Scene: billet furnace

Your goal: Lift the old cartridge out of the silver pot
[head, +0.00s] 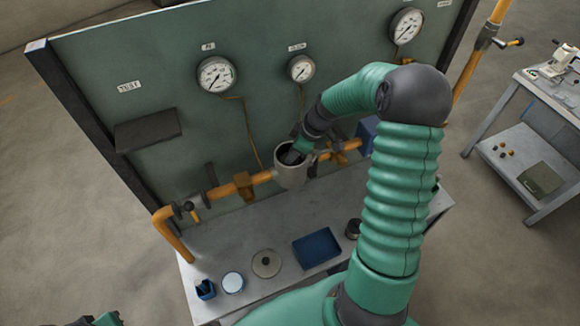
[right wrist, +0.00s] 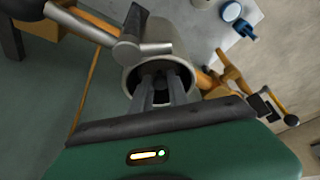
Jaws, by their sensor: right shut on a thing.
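The silver pot (head: 291,177) is set in the orange pipe line in front of the green panel, its top open. It also shows in the right wrist view (right wrist: 168,38). My right gripper (head: 291,157) reaches down into the pot's mouth from above. In the right wrist view its two fingers (right wrist: 164,92) go inside the rim and are shut on a dark thing, which I take to be the old cartridge (right wrist: 161,79). Most of the cartridge is hidden by the fingers and the pot wall. Part of my left arm (head: 95,320) shows at the bottom left edge; its fingers are not clear.
On the grey bench (head: 240,240) are a blue holder (head: 205,291), a white-topped round container (head: 233,283), a round lid (head: 266,263), a blue tray (head: 317,248) and a dark cylinder (head: 353,229). Orange pipes (head: 225,190) flank the pot. Gauges (head: 216,74) hang on the panel.

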